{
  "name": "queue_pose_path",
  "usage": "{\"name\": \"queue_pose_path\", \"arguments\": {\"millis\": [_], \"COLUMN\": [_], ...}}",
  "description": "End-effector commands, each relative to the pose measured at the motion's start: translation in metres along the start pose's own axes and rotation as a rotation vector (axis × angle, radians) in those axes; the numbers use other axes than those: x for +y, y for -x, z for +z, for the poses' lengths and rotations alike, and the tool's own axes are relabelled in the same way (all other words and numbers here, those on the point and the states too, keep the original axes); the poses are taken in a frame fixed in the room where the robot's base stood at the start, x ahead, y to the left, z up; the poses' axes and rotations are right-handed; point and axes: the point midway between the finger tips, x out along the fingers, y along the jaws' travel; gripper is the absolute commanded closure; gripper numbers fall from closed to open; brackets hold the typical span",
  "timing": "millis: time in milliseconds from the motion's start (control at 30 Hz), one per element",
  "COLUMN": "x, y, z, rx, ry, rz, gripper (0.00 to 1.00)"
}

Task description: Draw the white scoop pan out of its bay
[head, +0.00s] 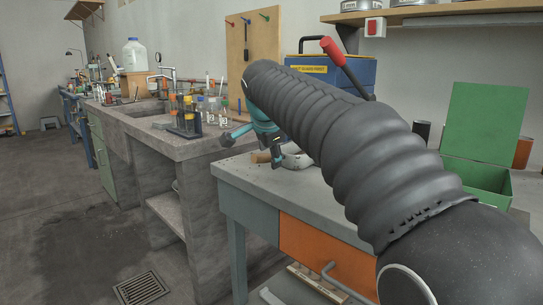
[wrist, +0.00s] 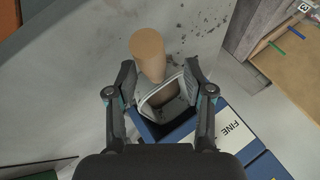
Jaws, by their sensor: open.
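The white scoop pan (wrist: 154,93) shows between my fingers in the wrist view, its pale rim around a darker inside. A tan round handle (wrist: 148,48) sticks up from it past the fingertips. A blue bay wall (wrist: 146,127) shows just below the pan. My gripper (wrist: 160,78) is open, one finger on each side of the pan and handle; whether either finger touches cannot be told. In the head view my gripper (head: 262,138) is low over the grey bench, with the tan handle (head: 261,157) and a white curved part (head: 294,159) just under it. My arm hides much of this area.
A blue box with a white "FINE" label (wrist: 237,132) stands beside the bay. A blue case (head: 335,75) and a red-tipped lever (head: 332,49) stand behind my arm. An open green box (head: 480,150) is at the right. Glassware (head: 212,110) stands on the concrete bench at left.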

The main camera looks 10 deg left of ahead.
Motion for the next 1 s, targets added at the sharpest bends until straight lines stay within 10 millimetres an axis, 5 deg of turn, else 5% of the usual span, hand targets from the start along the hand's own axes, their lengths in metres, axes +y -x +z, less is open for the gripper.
{"name": "queue_pose_path", "arguments": {"millis": [500, 1000], "x": [0.000, 0.001], "y": [0.093, 0.106], "z": [0.000, 0.000], "rx": [0.001, 0.001], "ry": [0.000, -0.001], "rz": [-0.002, 0.001], "gripper": [0.48, 0.48]}}
